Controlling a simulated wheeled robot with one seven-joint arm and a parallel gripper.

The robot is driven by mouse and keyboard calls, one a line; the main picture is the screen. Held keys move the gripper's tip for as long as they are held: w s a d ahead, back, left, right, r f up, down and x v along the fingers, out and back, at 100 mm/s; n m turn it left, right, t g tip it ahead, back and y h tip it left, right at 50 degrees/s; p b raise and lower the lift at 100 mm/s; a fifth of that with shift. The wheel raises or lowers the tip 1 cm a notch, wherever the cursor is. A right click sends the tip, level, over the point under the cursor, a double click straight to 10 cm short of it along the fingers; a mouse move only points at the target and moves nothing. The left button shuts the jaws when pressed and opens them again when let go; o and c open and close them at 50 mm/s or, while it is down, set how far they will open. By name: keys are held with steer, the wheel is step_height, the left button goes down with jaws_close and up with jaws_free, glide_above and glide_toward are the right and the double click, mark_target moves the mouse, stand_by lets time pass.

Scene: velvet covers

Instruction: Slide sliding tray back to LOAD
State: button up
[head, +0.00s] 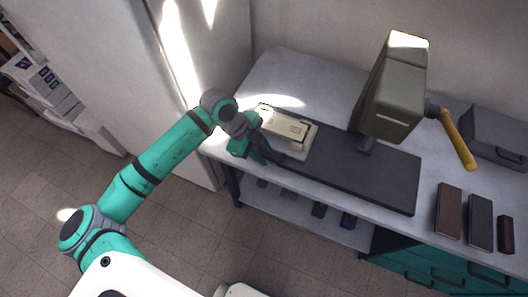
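The sliding tray (287,127), a beige block-like piece with a raised frame, sits at the left end of a long dark base (375,180) on the grey table. The base runs right, under the head of a dark olive press (388,95) with a yellow lever (457,138). My gripper (268,155) is at the tray's near left side, close to its front edge. The view does not show whether it touches the tray. Its fingers are small, dark and partly hidden by my wrist, so their opening is unclear. No LOAD marking can be read.
Dark and brown book-like covers (448,210) lie at the table's right, with a grey case (497,135) behind them. A lower shelf (305,215) holds small items. The table's back left (300,68) is clear.

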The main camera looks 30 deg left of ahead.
steer(key=shift+r, duration=0.1)
steer(key=v, duration=1)
steer(key=shift+s+a+r, duration=0.15)
steer(key=shift+a+r, duration=0.05)
steer(key=shift+r, duration=0.05)
